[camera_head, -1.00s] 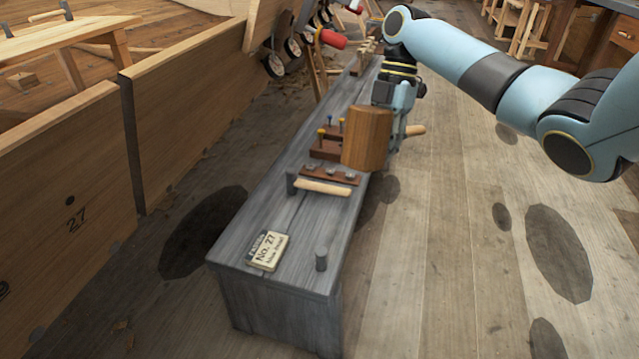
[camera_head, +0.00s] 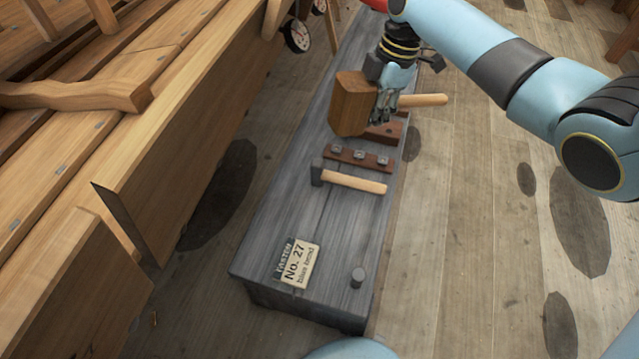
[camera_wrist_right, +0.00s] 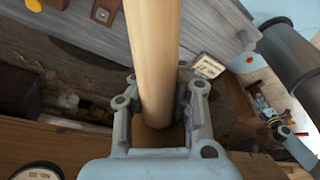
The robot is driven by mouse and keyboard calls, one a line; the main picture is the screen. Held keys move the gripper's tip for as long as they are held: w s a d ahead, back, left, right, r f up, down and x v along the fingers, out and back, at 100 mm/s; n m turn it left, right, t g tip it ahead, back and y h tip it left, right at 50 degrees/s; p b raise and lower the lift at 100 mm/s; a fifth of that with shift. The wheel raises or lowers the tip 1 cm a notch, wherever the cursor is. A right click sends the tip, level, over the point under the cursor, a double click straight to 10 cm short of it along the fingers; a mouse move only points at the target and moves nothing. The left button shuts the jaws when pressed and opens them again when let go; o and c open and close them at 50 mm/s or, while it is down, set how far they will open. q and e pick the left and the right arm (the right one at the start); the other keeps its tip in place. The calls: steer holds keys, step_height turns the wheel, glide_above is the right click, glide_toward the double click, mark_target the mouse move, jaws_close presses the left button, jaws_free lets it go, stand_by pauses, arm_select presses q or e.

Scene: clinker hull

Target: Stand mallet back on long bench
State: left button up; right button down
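The mallet has a brown wooden block head (camera_head: 351,103) and a pale round handle (camera_head: 424,100). My right gripper (camera_head: 385,105) is shut around the handle close to the head. The mallet lies sideways in the air, head to the left, handle to the right, over the grey long bench (camera_head: 277,218). In the right wrist view the handle (camera_wrist_right: 153,45) runs between the two fingers (camera_wrist_right: 158,98), and the bench (camera_wrist_right: 206,28) shows behind it. Whether the head touches the bench cannot be told. My left gripper is not in view.
On the bench are a small hammer (camera_head: 352,182), a brown strip with metal pieces (camera_head: 357,158), a No. 27 card (camera_head: 298,263) and a grey peg (camera_head: 358,277). Bare bench top lies between hammer and card. The plank hull (camera_head: 190,120) stands left; open floor (camera_head: 470,230) lies right.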

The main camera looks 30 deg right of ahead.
steer(key=s+a+f+m+h+b, duration=0.2)
steer(key=a+f+m+b, duration=0.1)
steer(key=a+f, duration=0.75)
steer(key=b, duration=0.9)
glide_toward(320, 217)
steer(key=shift+m, duration=0.4)
step_height(320, 217, down, 6)
steer(key=shift+a+f, duration=0.1)
steer(key=shift+a, duration=0.05)
steer(key=shift+f, duration=0.15)
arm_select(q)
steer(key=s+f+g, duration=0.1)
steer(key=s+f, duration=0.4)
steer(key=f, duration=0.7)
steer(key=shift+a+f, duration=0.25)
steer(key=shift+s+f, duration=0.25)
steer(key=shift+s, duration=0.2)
arm_select(e)
steer(key=c, duration=2)
jaws_free()
steer(key=shift+f, duration=0.4)
